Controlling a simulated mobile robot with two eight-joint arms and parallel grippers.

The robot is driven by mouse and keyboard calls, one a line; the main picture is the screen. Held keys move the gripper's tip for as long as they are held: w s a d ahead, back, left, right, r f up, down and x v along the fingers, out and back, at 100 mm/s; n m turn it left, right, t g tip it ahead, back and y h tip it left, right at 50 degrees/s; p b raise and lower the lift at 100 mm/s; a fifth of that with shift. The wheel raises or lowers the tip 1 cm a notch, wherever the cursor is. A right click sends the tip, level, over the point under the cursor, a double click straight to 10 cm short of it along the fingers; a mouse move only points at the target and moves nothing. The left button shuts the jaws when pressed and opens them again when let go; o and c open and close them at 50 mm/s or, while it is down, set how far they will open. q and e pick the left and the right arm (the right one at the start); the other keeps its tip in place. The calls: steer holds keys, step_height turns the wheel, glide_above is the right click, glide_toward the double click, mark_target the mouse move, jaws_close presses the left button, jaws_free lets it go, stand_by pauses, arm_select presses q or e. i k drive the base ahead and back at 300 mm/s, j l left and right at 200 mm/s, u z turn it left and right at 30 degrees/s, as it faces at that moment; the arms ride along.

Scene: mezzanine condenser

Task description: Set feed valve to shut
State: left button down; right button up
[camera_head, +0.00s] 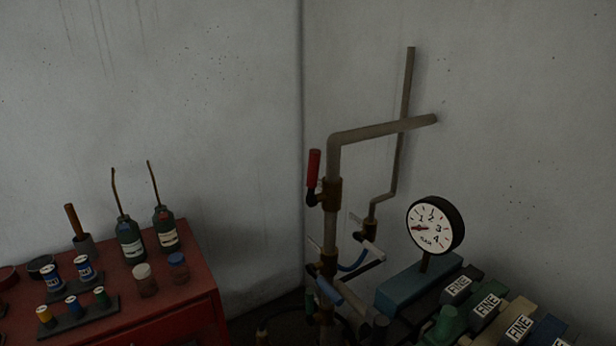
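A vertical pipe (331,235) stands in the room corner and bends right at the top. On it a brass valve (331,194) carries a red lever (313,168), which points up, roughly along the pipe. No label shows which one is the feed valve. Neither of my grippers is in view.
A red cabinet (185,302) with oil bottles (130,240) and spools stands at left. Open space lies before the bare wall (220,110).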

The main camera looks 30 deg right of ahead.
mark_target(309, 293)
steer(key=k+j, duration=0.1)
steer(key=k+j+z, duration=0.15)
steer(key=j+z, duration=0.2)
steer(key=k+j+z, duration=0.15)
steer(key=z, duration=1.35)
